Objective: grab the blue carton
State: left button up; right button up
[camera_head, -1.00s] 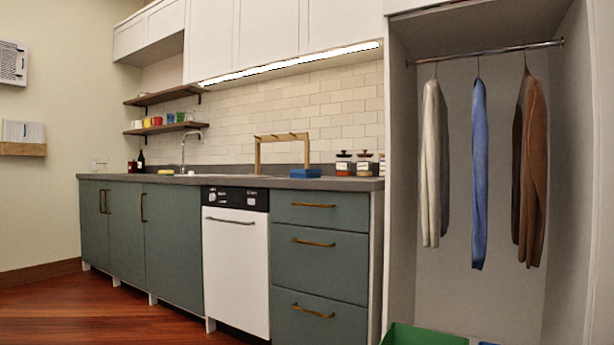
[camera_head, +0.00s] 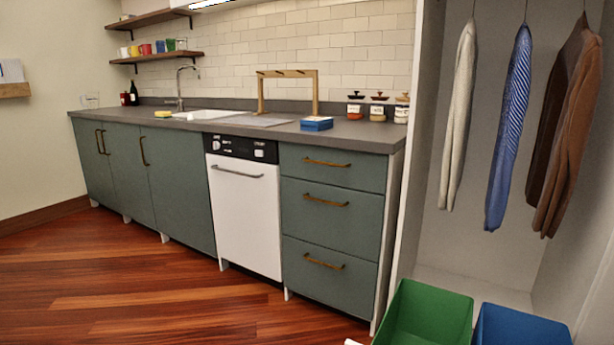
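A small blue box (camera_head: 316,124), the likeliest blue carton, sits on the grey countertop (camera_head: 240,128). It is near the right end, in front of the wooden rack and left of several jars. A larger open blue bin (camera_head: 520,328) stands at the lower right and is cut off by the bottom edge. Neither gripper is in view. A small pale shape at the bottom edge, left of the green bin, is too cropped to identify.
An open green bin (camera_head: 428,312) stands beside the blue bin below the hanging clothes. A wooden rack (camera_head: 287,90), jars (camera_head: 377,108) and a sink (camera_head: 208,115) are on the counter. The wooden floor (camera_head: 150,290) before the cabinets is clear.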

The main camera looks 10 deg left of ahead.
aim_at(302, 128)
jog(key=i+j+u, duration=0.25)
jog(key=u, duration=0.15)
jog(key=i+j+u, duration=0.15)
jog(key=i+u, duration=0.65)
jog(key=i+z, duration=0.1)
jog(key=i, duration=0.5)
jog(key=i+j, duration=0.15)
jog(key=i, duration=0.45)
jog(key=i+z, duration=0.45)
jog(key=i, duration=0.15)
jog(key=i+j+z, duration=0.25)
jog(key=i+z, duration=0.25)
jog(key=i, duration=0.05)
